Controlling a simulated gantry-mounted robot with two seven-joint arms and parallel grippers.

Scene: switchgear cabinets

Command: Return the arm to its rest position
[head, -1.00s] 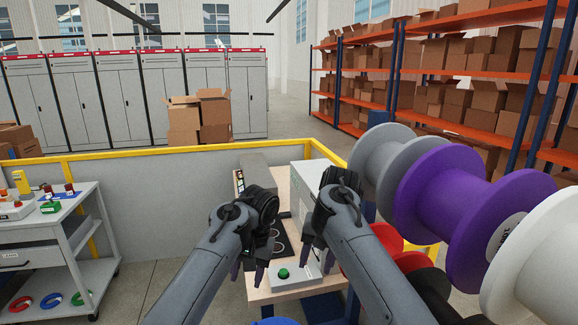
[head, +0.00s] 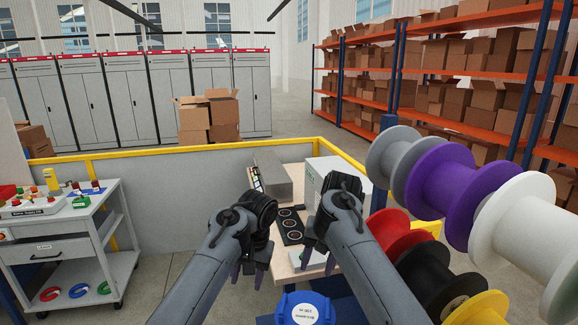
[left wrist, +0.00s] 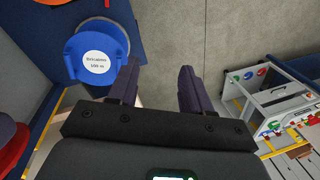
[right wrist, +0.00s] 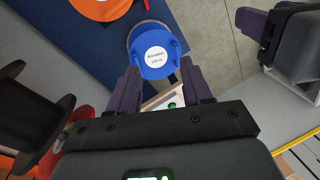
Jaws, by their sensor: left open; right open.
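Both my arms reach forward in the head view, with their grippers pointing down at the near side of the workbench (head: 287,272). My left gripper (head: 249,268) is open and empty. In the left wrist view its fingers (left wrist: 157,85) stand apart over bare grey floor, beside a blue spool. My right gripper (head: 318,245) is open too, its fingertips largely hidden by my own arm. In the right wrist view its fingers (right wrist: 160,84) are apart, with nothing between them but the bench and a green button (right wrist: 172,105) below.
A labelled blue spool (head: 305,309) stands close in front. Purple (head: 440,197), white (head: 515,222) and other large spools crowd the right. A grey box (head: 270,175) and a pale cabinet (head: 325,172) stand on the bench. A trolley (head: 65,235) is left; a yellow-railed barrier (head: 165,190) runs behind.

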